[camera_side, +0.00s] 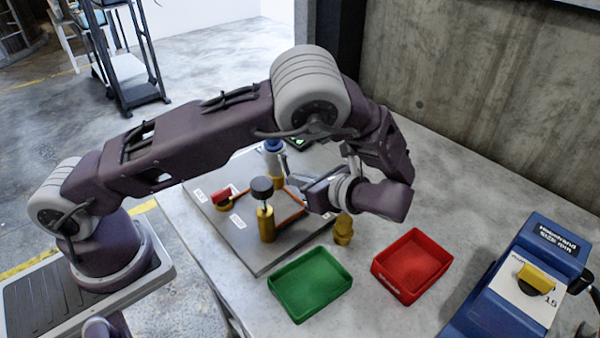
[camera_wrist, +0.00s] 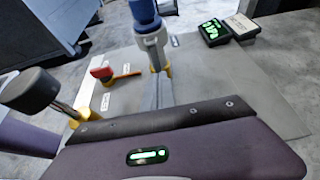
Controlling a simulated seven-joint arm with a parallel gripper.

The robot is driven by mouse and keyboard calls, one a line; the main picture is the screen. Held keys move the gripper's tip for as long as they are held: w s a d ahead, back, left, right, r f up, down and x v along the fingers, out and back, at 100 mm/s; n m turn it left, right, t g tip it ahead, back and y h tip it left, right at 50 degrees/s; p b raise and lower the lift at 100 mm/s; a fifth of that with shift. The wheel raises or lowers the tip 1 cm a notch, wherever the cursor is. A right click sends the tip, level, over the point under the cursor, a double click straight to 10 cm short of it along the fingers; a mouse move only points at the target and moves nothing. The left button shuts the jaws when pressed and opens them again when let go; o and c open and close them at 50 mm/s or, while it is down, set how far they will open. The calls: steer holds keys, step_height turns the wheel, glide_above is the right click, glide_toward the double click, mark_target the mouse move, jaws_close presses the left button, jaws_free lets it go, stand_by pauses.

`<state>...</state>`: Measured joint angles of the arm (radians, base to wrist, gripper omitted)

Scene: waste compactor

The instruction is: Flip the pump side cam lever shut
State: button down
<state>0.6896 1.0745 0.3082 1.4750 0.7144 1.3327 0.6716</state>
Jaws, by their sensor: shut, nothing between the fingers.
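A grey coupling with a blue top (camera_side: 273,158) stands upright on a yellow fitting at the back of the metal plate (camera_side: 245,245). In the wrist view the coupling (camera_wrist: 151,42) is at top centre, with a thin grey part along its side that may be a cam lever. I cannot tell that lever's position. My gripper (camera_side: 295,182) is shut and empty, to the right of and slightly nearer than the coupling in the side view. I cannot tell whether it touches anything.
A black knob (camera_side: 262,188) on a yellow post stands nearer on the plate. A red-handled valve (camera_side: 222,195) is at left. Green tray (camera_side: 311,284), red tray (camera_side: 412,264) and blue machine (camera_side: 520,285) occupy the front and right. A green-lit display (camera_wrist: 214,32) lies beyond the plate.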

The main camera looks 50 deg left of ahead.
steer(key=shift+r, duration=0.4)
steer(key=v, duration=1.4)
steer(key=shift+f, duration=0.1)
